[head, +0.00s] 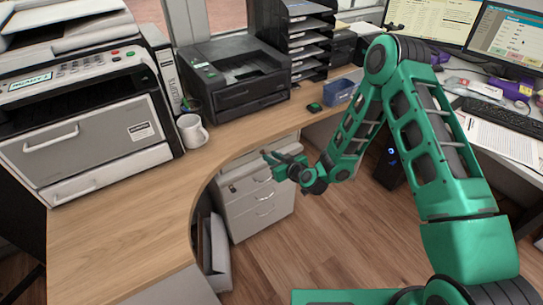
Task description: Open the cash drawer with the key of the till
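A light grey cabinet (265,217) with stacked drawers and bar handles stands under the wooden counter. Its top drawer (240,187) looks closed, though my gripper partly covers its front. My green gripper (269,158) is at the cabinet's upper front, close to the counter edge, pointing left. The fingers are too small to tell whether they are open or shut, or whether they touch the drawer. I cannot make out a key, a lock or anything clearly labelled as the till.
A large copier (85,130), a white mug (192,130), a black printer (235,75) and a blue tray (340,91) stand on the curved counter (130,225). Two monitors and a keyboard (503,116) are at right. Wooden floor (310,240) is clear before the cabinet.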

